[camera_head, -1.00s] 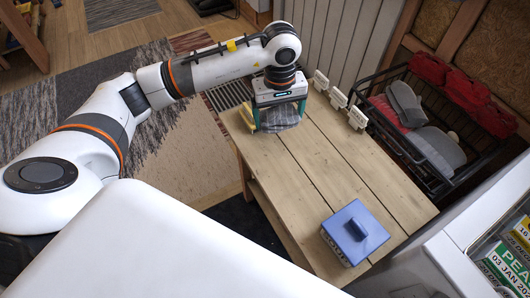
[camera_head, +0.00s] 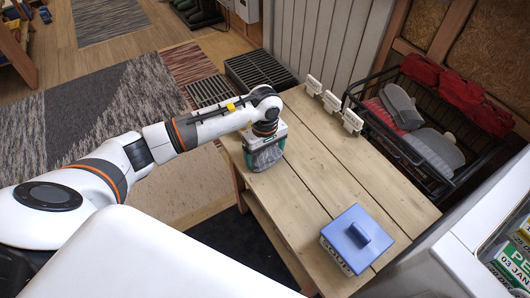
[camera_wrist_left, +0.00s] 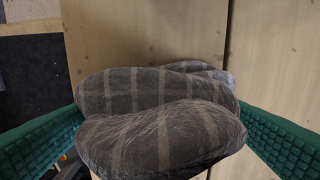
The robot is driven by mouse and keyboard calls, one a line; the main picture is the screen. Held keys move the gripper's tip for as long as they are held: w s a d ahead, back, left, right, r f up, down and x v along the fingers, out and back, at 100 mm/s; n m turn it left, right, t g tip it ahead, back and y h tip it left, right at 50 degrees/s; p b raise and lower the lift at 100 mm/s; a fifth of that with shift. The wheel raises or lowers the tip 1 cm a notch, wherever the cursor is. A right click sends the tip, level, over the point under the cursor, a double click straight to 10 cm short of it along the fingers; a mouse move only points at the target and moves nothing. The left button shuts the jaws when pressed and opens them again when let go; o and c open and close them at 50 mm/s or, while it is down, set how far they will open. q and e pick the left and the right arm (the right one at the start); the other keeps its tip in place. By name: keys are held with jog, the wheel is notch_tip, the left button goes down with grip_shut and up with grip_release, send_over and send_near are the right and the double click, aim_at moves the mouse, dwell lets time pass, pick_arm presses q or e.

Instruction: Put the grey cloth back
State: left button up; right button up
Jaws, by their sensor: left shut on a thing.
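My left gripper (camera_head: 264,157) is shut on the grey cloth (camera_head: 267,158) near the left edge of the wooden table. In the left wrist view the cloth (camera_wrist_left: 160,135) is a bunched, grey plaid bundle between the two green fingers (camera_wrist_left: 160,130). In the head view the gripper body hides the cloth's upper part. I cannot tell whether the cloth's underside touches the table. My right gripper is not in view.
The wooden table (camera_head: 325,165) is mostly bare. A blue-lidded container (camera_head: 357,238) stands at its near right end. Several white hooks or clips (camera_head: 331,101) line its far edge. A black wire rack (camera_head: 410,150) with red and grey items stands to the right.

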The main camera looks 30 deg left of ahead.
pick_arm(q)
jog(key=shift+f, duration=0.1)
dwell(0.3)
jog(key=o, duration=0.7)
jog(key=shift+w+r, duration=0.1)
jog(key=shift+r, duration=0.4)
notch_tip(320, 180, up, 10)
jog(key=shift+p, duration=0.3)
jog(key=shift+r, duration=0.65)
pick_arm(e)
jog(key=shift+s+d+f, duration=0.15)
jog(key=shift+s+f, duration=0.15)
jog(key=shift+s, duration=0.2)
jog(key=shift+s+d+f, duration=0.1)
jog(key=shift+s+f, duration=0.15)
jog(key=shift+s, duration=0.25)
